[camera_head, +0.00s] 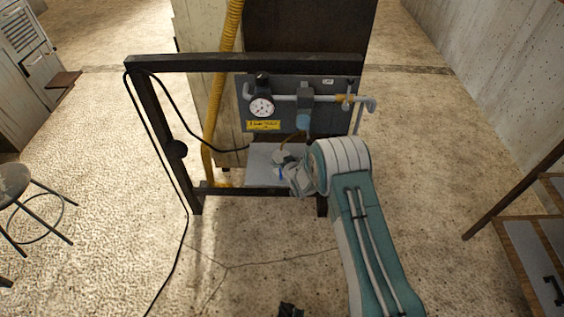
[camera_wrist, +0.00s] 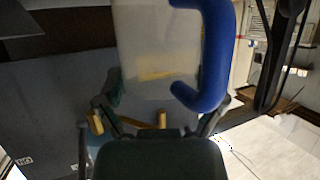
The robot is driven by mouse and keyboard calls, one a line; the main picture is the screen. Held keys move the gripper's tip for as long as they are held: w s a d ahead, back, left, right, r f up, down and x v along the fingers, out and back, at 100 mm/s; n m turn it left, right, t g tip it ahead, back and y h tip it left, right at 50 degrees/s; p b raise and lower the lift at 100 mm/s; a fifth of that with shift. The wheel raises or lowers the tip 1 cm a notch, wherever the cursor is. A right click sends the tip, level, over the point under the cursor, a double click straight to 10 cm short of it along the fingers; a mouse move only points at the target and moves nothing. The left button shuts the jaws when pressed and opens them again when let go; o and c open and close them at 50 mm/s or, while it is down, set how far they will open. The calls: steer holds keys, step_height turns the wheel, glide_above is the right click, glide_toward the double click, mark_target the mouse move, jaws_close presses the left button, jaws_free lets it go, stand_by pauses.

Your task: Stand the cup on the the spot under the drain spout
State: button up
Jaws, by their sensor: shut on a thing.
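The cup is pale and cloudy with a thick blue handle; it fills the upper middle of the wrist view (camera_wrist: 160,45), its handle on the right. My gripper (camera_wrist: 167,98) is shut on the cup, one finger on each side. In the head view my gripper (camera_head: 290,175) is low in front of the rack, at the right part of a pale plate (camera_head: 262,176). A pipe on the panel ends at the right in a light blue, down-bent spout (camera_head: 371,105). I cannot make out a marked spot under it.
A dark rack frame (camera_head: 245,63) carries a grey panel with a gauge (camera_head: 262,106), a blue-bowled filter (camera_head: 303,122) and a yellow label (camera_head: 263,125). A yellow hose (camera_head: 213,110) and black cable hang at the left. A stool (camera_head: 14,182) stands far left. The floor in front is mostly clear.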

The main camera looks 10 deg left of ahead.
steer(key=shift+f, duration=0.5)
stand_by(0.4)
steer(key=o, duration=0.8)
steer(key=shift+o, duration=0.2)
steer(key=v, duration=1.2)
